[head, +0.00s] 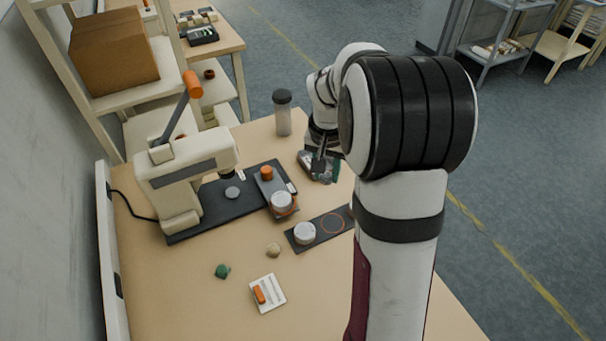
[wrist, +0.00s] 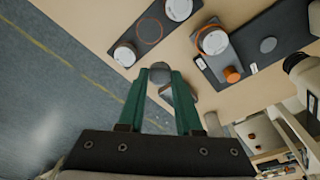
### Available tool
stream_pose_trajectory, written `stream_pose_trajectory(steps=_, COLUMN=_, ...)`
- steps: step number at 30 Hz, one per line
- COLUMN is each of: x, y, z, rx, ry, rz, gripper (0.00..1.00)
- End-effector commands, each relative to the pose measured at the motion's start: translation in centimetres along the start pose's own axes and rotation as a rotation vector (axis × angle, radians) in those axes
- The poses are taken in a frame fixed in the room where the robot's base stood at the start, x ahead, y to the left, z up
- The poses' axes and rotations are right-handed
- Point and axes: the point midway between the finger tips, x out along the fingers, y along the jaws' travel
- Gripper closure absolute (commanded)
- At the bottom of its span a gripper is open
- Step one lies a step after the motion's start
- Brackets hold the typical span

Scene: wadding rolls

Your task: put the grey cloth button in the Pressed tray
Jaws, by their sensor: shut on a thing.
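The grey cloth button (wrist: 160,72) is between the tips of my gripper's green fingers (wrist: 163,80) in the wrist view. My gripper (head: 319,172) is shut on it, at the far right of the table in the head view. The button is hidden there. I cannot read any label naming the Pressed tray. A grey shape lies partly hidden behind the fingers in the wrist view.
A white press with an orange-handled lever (head: 185,170) stands on a dark base at left. A lidded jar (head: 283,112) stands at the back. A green lump (head: 222,271), a beige lump (head: 273,249) and a white card (head: 267,293) lie in front. The front left tabletop is clear.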

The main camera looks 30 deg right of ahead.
Motion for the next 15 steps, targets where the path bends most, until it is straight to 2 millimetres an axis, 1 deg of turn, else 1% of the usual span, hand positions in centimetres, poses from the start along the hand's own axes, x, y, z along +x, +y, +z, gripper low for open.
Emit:
stream_pose_trajectory(steps=2, x=-0.1, y=0.7, z=-0.8, rx=-0.027, ry=-0.002, rz=-0.003, gripper=0.93)
stream_pose_trajectory(steps=5, x=0.8, y=1.4, z=-3.0, rx=-0.136, ry=-0.012, rz=-0.013, gripper=0.93)
stream_pose_trajectory(steps=8, x=2.2, y=2.5, z=-6.2, rx=-0.304, ry=-0.021, rz=-0.036, gripper=0.93)
stream_pose_trajectory(steps=9, x=2.9, y=3.0, z=-7.4, rx=-0.377, ry=-0.022, rz=-0.047, gripper=0.93)
stream_pose_trajectory(steps=12, x=4.6, y=4.5, z=-10.3, rx=-0.558, ry=-0.019, rz=-0.077, gripper=0.93)
stream_pose_trajectory(steps=15, x=5.9, y=5.8, z=-12.2, rx=-0.701, ry=-0.009, rz=-0.102, gripper=0.93)
